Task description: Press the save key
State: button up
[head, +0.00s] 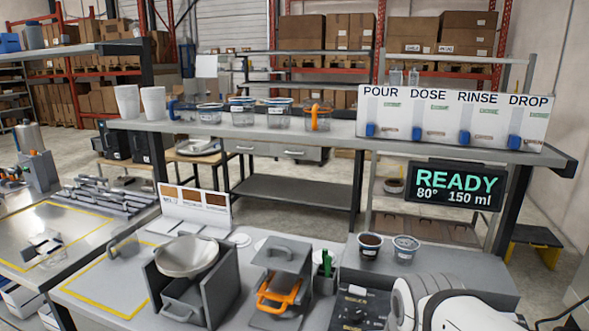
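No key marked save can be made out. A dark control panel (358,308) with small knobs and tiny light markings lies at the bottom centre, partly hidden by my white arm at its right. Its labels are too small to read. A black display (457,186) hangs under the shelf at right and reads "READY 80° 150 ml". My gripper's fingers are not in view; only white arm links show at the bottom right.
Two filled cups (370,245) stand on the grey block behind the panel. An orange-handled grey device (280,285) and a metal bowl on a grey stand (187,256) are to the left. A dispenser box (452,117) labelled POUR, DOSE, RINSE, DROP stands on the shelf above.

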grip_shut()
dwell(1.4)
